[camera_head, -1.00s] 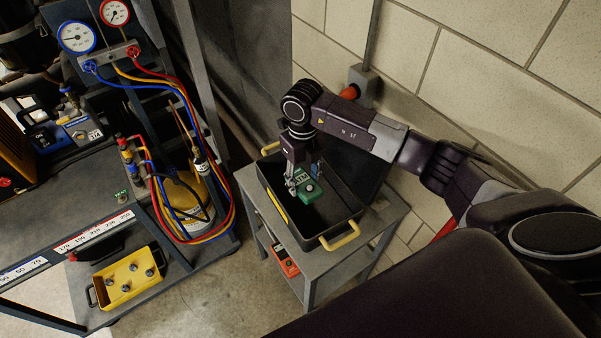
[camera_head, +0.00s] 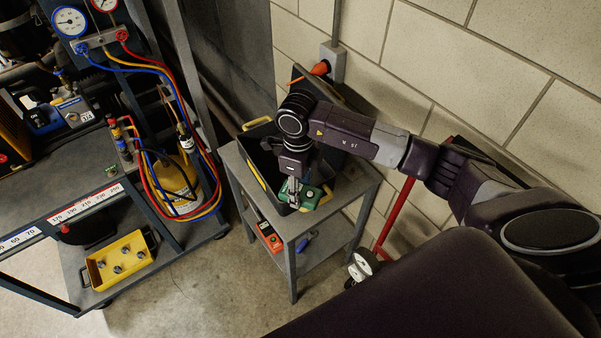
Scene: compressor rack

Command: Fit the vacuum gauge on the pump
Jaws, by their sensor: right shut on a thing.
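My right gripper (camera_head: 292,186) points down over the dark toolbox and is shut on a green device with a small display, which looks like the vacuum gauge (camera_head: 312,197). The gripper hides part of it. The gauge is at the near side of the open toolbox (camera_head: 256,170); its exact height above the box is hard to tell. A blue and black unit that looks like the pump (camera_head: 66,112) sits on the rack at the left, well away from the gauge. My left gripper is not in view.
The toolbox stands on a grey trolley (camera_head: 330,210) by the block wall. An orange-red meter (camera_head: 269,237) lies on its lower shelf. Gauge hoses (camera_head: 190,110) and a yellow bottle (camera_head: 176,180) stand between trolley and pump. A yellow tray (camera_head: 118,262) is lower left. Floor between is clear.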

